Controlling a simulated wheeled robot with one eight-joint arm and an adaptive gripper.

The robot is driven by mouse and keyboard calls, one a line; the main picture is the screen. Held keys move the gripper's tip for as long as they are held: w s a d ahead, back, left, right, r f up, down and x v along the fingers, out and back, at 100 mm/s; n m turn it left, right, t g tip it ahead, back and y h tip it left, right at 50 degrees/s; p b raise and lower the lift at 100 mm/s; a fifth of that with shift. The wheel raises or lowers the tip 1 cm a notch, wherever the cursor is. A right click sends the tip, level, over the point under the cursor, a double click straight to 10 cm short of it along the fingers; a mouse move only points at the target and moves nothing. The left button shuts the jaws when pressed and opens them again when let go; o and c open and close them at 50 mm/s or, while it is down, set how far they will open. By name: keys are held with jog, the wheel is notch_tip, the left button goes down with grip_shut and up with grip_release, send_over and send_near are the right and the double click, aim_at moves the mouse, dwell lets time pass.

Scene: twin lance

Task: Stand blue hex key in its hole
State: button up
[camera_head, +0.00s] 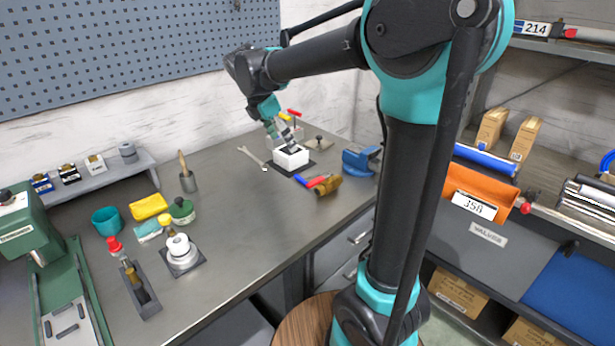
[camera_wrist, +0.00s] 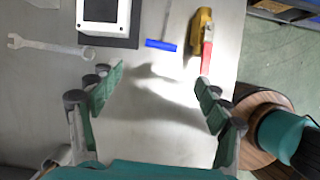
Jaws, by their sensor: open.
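The blue hex key (camera_wrist: 161,45) lies flat on the bench in the wrist view, blue handle toward me and thin shaft pointing away. Its blue handle also shows in the head view (camera_head: 300,179), in front of the white block. The white block (camera_head: 291,158) sits on a dark mat; the wrist view shows part of it (camera_wrist: 122,28) at the top edge. I cannot make out the key's hole. My gripper (camera_wrist: 157,92) is open and empty, with its fingers wide apart and nearer the camera than the key. In the head view my gripper (camera_head: 283,131) is above the block area.
A red-handled tool (camera_wrist: 207,50) rests by a brass-coloured piece (camera_head: 328,186), just right of the key. A wrench (camera_wrist: 45,46) lies to the left. A blue vise (camera_head: 361,160) stands at the bench's right edge. Bare bench lies in front of the key.

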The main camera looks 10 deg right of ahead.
send_over(302, 178)
jog(key=a, duration=0.2)
jog(key=f, duration=1)
jog(key=shift+s+a+f, duration=0.1)
jog(key=shift+s+f, duration=0.3)
jog(key=shift+d+x, duration=0.15)
jog(key=shift+x, duration=1.15)
jog(key=shift+d+x, duration=0.1)
jog(key=shift+x, duration=1.2)
jog(key=shift+r, duration=0.1)
jog(key=shift+c, duration=0.3)
jog(key=c, duration=0.9)
jog(key=shift+o, duration=0.2)
